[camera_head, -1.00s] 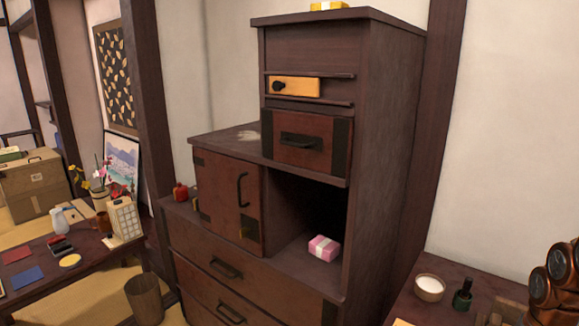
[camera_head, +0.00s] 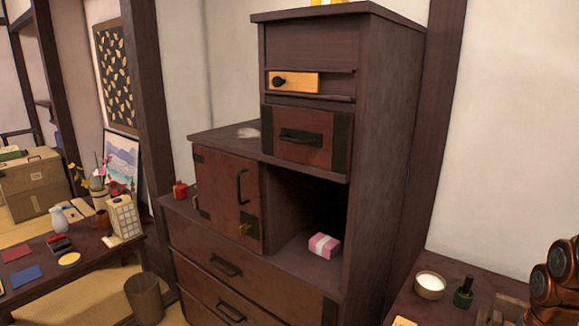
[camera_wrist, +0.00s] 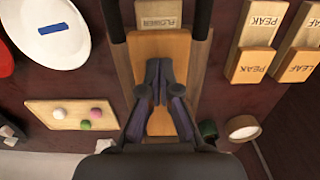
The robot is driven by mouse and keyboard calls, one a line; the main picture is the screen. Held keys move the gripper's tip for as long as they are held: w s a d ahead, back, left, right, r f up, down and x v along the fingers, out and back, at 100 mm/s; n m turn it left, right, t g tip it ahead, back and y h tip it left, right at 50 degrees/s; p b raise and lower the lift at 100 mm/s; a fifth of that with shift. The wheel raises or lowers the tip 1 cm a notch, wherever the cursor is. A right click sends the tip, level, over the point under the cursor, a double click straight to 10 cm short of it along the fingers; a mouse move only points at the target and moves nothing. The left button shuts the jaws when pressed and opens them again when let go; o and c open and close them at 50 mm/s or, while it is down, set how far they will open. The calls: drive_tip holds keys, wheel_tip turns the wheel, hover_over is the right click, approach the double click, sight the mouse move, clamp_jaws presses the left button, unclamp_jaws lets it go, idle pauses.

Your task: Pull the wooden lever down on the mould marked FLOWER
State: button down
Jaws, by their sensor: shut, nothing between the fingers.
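The mould marked FLOWER shows in the wrist view, its label (camera_wrist: 160,20) upside down at the top centre. A flat orange-brown wooden piece (camera_wrist: 160,46) lies below the label; I cannot tell whether it is the lever. My gripper (camera_wrist: 158,68) is over this wood with its fingers together and nothing between them. The fingers and wrist hide much of the mould, and contact is unclear. In the head view my copper-coloured arm covers the lower right, and the FLOWER marking is not visible there.
Blocks marked PEAK (camera_wrist: 247,67) and LEAF (camera_wrist: 298,68) stand to the right in the wrist view. A board with coloured balls (camera_wrist: 45,112) and a white plate (camera_wrist: 75,45) lie left. A dark bottle (camera_wrist: 208,129) and a round wooden cup (camera_wrist: 242,128) are near my gripper's lower right.

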drive_tip(key=shift+f+b, duration=0.5)
drive_tip(key=shift+b, duration=0.25)
idle(1.4)
drive_tip(key=shift+r, duration=0.1)
drive_tip(key=shift+r+p, duration=0.95)
drive_tip(key=shift+r, duration=2.55)
